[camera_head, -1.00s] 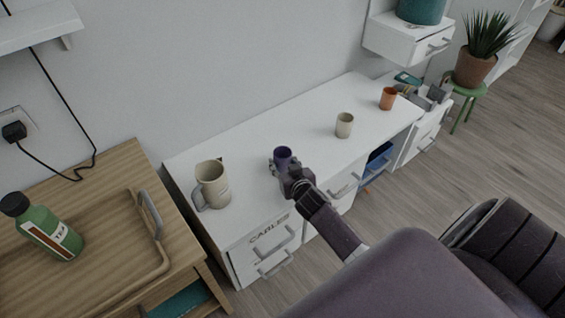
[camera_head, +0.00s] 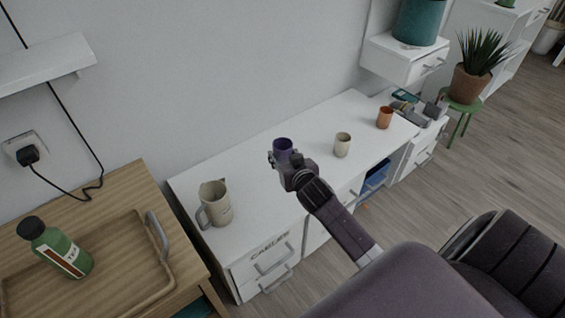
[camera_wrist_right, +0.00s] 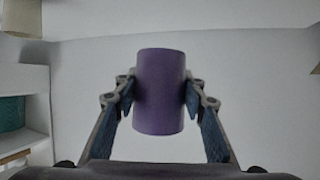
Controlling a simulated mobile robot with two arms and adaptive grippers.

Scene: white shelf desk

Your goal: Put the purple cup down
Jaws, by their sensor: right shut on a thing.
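The purple cup (camera_head: 283,145) is upright between the fingers of my right gripper (camera_head: 287,160), above the middle of the white desk (camera_head: 240,165). In the right wrist view, the two blue-padded fingers of my right gripper (camera_wrist_right: 160,92) press on both sides of the purple cup (camera_wrist_right: 160,90). The head view does not clearly show whether the cup's base touches the desk, as the gripper hides it. My left gripper is not in view.
A beige jug (camera_head: 215,203) stands on the desk to the left. A beige cup (camera_head: 342,145) and an orange cup (camera_head: 384,118) stand to the right. A wooden table with a tray (camera_head: 150,270) and a green bottle (camera_head: 62,250) is at left.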

